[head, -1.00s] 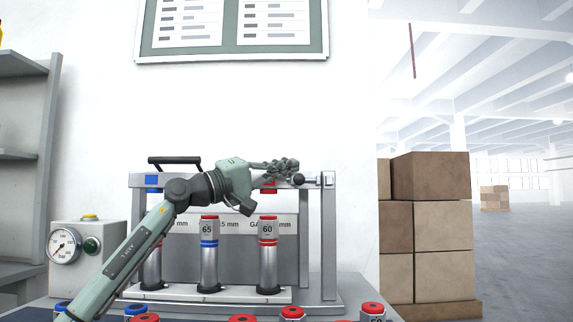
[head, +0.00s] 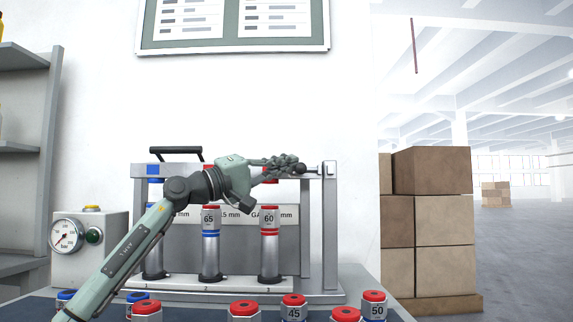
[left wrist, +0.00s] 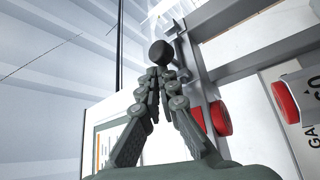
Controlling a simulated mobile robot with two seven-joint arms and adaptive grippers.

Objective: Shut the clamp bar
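The clamp bar (head: 177,170) is the grey horizontal bar across the top of the test fixture (head: 332,230). A black handle (head: 175,150) stands above its left part. A dark ball knob (head: 303,168) is near the right post; it also shows in the left wrist view (left wrist: 160,52). My left gripper (head: 294,166) reaches across the front of the bar, fingertips beside the knob. In the left wrist view (left wrist: 162,74) its fingers converge and look shut, with the ball just past the tips; I cannot tell whether they touch it. My right gripper is not in view.
Upright cylinders, including 65 (head: 210,240) and 60 (head: 269,240), stand in the fixture below the bar. Several red- and blue-capped cylinders, one marked 50 (head: 374,307), stand in front. A gauge box (head: 88,250) is at left. Boxes (head: 432,220) are stacked beyond the right side.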

